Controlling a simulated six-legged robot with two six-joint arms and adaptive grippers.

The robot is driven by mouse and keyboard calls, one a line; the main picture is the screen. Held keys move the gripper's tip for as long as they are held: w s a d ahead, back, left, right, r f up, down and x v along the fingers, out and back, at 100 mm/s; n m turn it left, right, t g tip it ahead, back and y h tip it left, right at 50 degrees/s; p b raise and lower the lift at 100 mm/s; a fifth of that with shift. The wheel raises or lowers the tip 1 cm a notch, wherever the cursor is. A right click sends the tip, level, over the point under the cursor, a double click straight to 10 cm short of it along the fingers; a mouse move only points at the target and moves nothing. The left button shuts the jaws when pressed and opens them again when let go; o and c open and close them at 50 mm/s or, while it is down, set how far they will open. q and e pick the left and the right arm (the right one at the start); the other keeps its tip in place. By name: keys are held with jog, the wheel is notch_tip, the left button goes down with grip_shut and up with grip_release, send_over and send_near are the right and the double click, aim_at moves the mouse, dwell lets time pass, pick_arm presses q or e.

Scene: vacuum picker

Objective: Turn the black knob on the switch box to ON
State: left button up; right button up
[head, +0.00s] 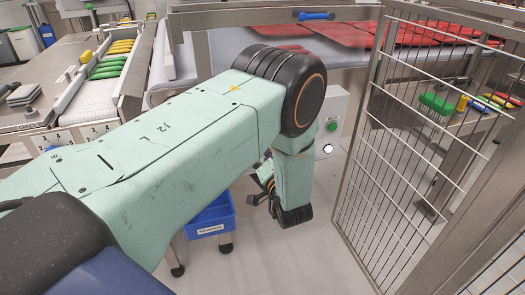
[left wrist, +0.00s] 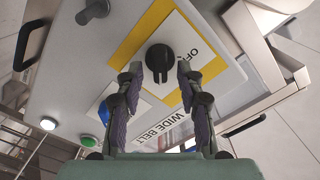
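The black knob (left wrist: 159,56) sits on a yellow-and-white plate (left wrist: 205,68) on the grey switch box (left wrist: 85,62) in the left wrist view. Its raised grip runs roughly up and down in that picture. "OFF" is printed to its upper right; I cannot see an ON mark. My left gripper (left wrist: 159,72) is open, with one finger on each side of the knob; I cannot tell whether they touch it. In the head view the box (head: 338,105) is partly behind my arm, the knob is hidden, and the left gripper (head: 264,185) shows only partly. My right gripper is out of view.
A green button (left wrist: 88,140), a white button (left wrist: 48,123) and a blue button (left wrist: 104,113) are on the box near the fingers. A "WIDE BELT" label (left wrist: 160,128) is below the knob. A wire fence (head: 405,150) stands right; a blue bin (head: 210,222) is below my arm.

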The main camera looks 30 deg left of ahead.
pick_arm(q)
jog(key=shift+d, duration=0.1)
jog(key=v, duration=0.7)
jog(key=shift+s, duration=0.15)
jog(key=shift+d, duration=0.1)
jog(key=x, duration=0.7)
jog(key=shift+a+n, duration=0.2)
jog(key=shift+n, duration=0.1)
dwell(0.5)
